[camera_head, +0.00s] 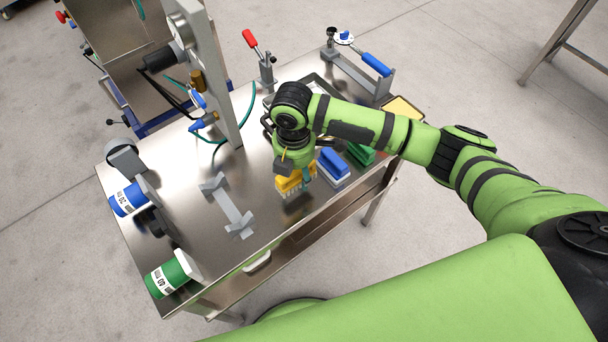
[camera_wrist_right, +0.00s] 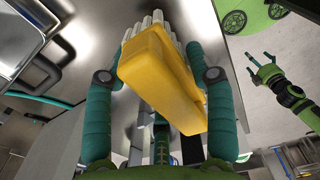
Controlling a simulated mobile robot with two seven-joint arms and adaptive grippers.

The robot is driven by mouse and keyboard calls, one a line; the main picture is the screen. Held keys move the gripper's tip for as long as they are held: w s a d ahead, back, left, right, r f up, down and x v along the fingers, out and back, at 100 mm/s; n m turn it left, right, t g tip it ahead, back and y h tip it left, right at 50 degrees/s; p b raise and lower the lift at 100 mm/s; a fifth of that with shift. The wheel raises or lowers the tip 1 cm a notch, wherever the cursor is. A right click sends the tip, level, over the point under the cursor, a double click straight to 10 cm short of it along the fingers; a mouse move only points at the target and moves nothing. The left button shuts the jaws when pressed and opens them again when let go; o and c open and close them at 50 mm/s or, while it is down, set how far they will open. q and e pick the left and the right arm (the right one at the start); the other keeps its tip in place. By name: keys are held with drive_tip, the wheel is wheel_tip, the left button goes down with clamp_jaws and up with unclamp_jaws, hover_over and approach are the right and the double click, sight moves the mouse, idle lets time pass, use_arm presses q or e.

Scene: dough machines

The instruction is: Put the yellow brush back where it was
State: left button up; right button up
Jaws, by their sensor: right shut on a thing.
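The yellow brush (camera_head: 286,184) is near the front edge of the steel table (camera_head: 190,180) in the head view, bristles pointing down. My right gripper (camera_head: 299,171) is over it, shut on its yellow body. In the right wrist view the brush (camera_wrist_right: 160,75) sits between the two teal fingers of the right gripper (camera_wrist_right: 160,78), with its pale bristles at the far end. I cannot tell whether the bristles touch the table. My left gripper (camera_wrist_right: 262,62) shows small in the right wrist view, fingers apart and empty, away from the brush.
A blue brush (camera_head: 334,163) and a green brush (camera_head: 362,153) stand right of the yellow one. A grey bracket (camera_head: 228,207) lies to its left. A tray (camera_head: 317,80) is behind my right arm. Blue and green labelled containers (camera_head: 128,200) (camera_head: 166,278) are at the left edge.

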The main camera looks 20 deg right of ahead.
drive_tip(key=shift+w+d+f, duration=0.25)
drive_tip(key=shift+d+f, duration=0.35)
drive_tip(key=shift+d, duration=0.35)
drive_tip(key=shift+d+f, duration=0.1)
drive_tip(key=shift+f, duration=0.15)
wheel_tip(320, 180, down, 3)
drive_tip(key=shift+f+p, duration=0.15)
drive_tip(key=shift+p, duration=0.45)
drive_tip(key=shift+f, duration=0.2)
drive_tip(key=shift+f, duration=0.15)
drive_tip(key=o, duration=1)
